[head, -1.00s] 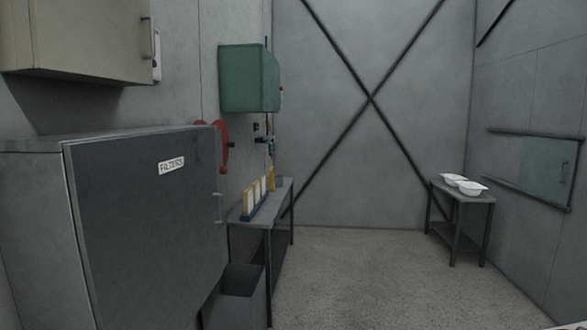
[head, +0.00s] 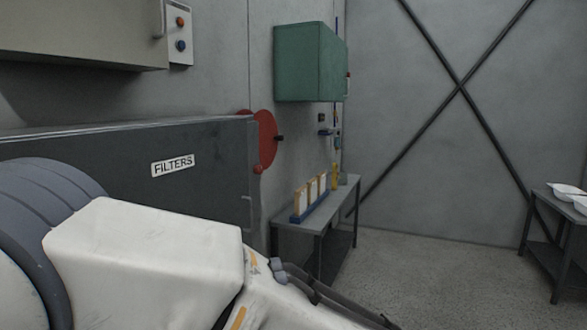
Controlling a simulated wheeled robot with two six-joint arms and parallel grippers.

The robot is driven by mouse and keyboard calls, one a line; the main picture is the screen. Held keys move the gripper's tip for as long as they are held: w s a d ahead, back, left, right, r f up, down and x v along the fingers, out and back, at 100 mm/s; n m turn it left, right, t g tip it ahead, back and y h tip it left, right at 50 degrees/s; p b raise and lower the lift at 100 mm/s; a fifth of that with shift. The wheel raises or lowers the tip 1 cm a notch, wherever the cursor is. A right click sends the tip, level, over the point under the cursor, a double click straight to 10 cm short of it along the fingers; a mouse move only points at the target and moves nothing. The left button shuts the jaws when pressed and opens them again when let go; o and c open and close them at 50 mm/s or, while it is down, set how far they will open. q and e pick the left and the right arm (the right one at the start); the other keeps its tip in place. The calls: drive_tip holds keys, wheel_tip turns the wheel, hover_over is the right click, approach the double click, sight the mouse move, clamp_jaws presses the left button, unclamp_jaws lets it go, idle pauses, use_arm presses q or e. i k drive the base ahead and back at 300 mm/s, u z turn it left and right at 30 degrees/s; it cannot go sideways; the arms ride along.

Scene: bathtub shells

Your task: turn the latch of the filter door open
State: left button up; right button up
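The filter door (head: 215,150) is a dark grey panel with a white FILTERS label (head: 173,165), at the left of the head view. It looks shut. A red disc (head: 265,138) with a dark knob and a small red ball (head: 257,169) show at the door's right edge. I cannot tell whether either is the latch. My white arm with a grey joint comes in from the left and hides the lower part of the door. Neither of my grippers can be made out.
A grey wall table (head: 300,226) right of the cabinet holds several upright filter pieces (head: 311,189) in a blue rack. A green box (head: 309,63) hangs above it. A beige cabinet (head: 80,35) juts out upper left. White shells (head: 566,190) lie on a far-right table. The floor between is clear.

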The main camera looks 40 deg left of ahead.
sight(258, 170)
drive_tip(key=u, duration=0.25)
drive_tip(key=i, duration=1)
drive_tip(key=u, duration=0.5)
